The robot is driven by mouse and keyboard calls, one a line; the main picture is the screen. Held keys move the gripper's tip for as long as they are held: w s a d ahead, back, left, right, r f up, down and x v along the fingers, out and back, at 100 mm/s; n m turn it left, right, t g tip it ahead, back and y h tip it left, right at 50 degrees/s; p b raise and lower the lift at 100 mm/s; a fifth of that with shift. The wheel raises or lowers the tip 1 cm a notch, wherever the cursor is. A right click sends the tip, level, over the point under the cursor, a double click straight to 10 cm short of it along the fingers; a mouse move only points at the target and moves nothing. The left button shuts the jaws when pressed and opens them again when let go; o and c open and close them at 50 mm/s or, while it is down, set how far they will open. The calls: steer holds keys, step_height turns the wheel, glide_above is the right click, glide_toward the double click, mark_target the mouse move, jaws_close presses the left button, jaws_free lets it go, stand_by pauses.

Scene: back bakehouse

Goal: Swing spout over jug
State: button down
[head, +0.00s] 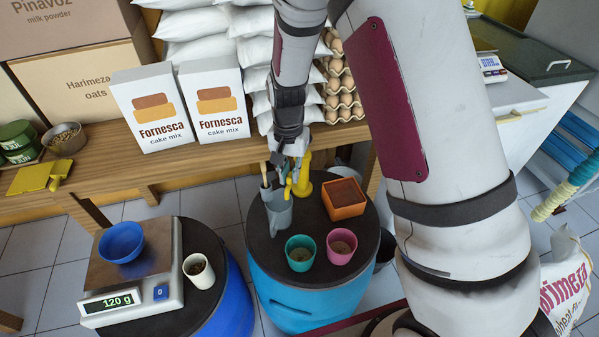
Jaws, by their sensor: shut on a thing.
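A yellow spout (305,180) stands on the dark top of a blue drum, below the wooden bench edge. My gripper (290,170) reaches down to it from above and is shut on its yellow part; the exact contact is small and partly hidden. A grey-blue jug (279,214) stands on the same drum top, just below and left of the spout. A thin handle shows at the jug's left rim. I cannot tell whether the spout's outlet lies over the jug's mouth.
The drum top (275,255) also holds a teal cup (300,252), a pink cup (341,246) and an orange square box (344,198). At left, a scale (135,270) reading 120 g carries a blue bowl (121,242), beside a white cup (198,270). Cake mix boxes (150,107) stand behind.

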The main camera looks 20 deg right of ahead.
steer(key=shift+w+a+m, duration=0.6)
steer(key=shift+a+m, duration=0.15)
steer(key=shift+m, duration=0.35)
steer(key=c, duration=1.6)
jaws_free()
steer(key=shift+r, duration=0.1)
step_height(320, 180, up, 12)
